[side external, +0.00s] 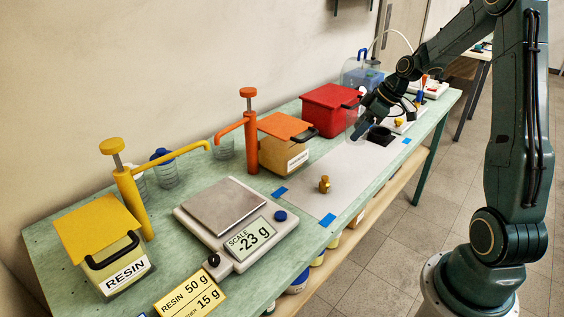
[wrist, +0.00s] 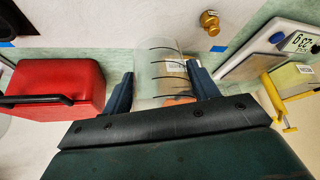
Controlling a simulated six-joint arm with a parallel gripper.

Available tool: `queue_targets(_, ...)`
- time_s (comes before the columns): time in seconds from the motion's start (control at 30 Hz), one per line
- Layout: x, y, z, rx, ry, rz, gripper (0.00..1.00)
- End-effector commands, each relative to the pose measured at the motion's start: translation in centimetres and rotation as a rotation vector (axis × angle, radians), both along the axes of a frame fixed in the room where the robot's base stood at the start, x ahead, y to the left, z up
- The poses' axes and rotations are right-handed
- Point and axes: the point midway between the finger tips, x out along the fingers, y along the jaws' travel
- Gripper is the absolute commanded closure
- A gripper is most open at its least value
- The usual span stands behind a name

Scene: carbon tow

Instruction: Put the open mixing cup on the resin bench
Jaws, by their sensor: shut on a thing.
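My gripper (side external: 364,128) is shut on a clear mixing cup (side external: 351,128), held over the far half of the bench. In the wrist view the cup (wrist: 158,74), with black graduation lines, sits between the two blue fingers of my gripper (wrist: 163,70). Its outline is faint, so I cannot tell whether anything is in it. In the side view it overlaps the area between the red box and the pale mat; I cannot tell how far above the surface it is. The resin bench (side external: 60,262) is a long green table along the wall.
A scale (side external: 225,207) reads -23 g. A yellow resin container (side external: 105,240), an orange-lidded container (side external: 285,150) and a red box (side external: 330,108) line the bench. A brass weight (side external: 324,184) stands on the pale mat (side external: 300,205), otherwise mostly clear around it. A black block (side external: 381,137) lies farther back.

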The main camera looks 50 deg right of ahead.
Motion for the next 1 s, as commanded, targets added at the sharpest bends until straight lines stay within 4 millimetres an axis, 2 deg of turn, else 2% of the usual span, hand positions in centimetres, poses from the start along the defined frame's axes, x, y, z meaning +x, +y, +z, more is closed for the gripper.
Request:
queue_targets(0.03,0.4,-1.3,0.8,-0.004,-0.003,-0.032,0.62)
queue_targets(0.2,1.4,-5.2,3.3,-0.005,-0.004,-0.147,0.62)
queue_targets(0.5,2.0,-10.7,7.4,-0.005,-0.009,-0.323,0.62)
queue_targets(0.7,2.0,-12.3,8.7,-0.005,-0.012,-0.380,0.62)
queue_targets(1.0,2.0,-12.5,8.7,-0.002,-0.012,-0.390,0.62)
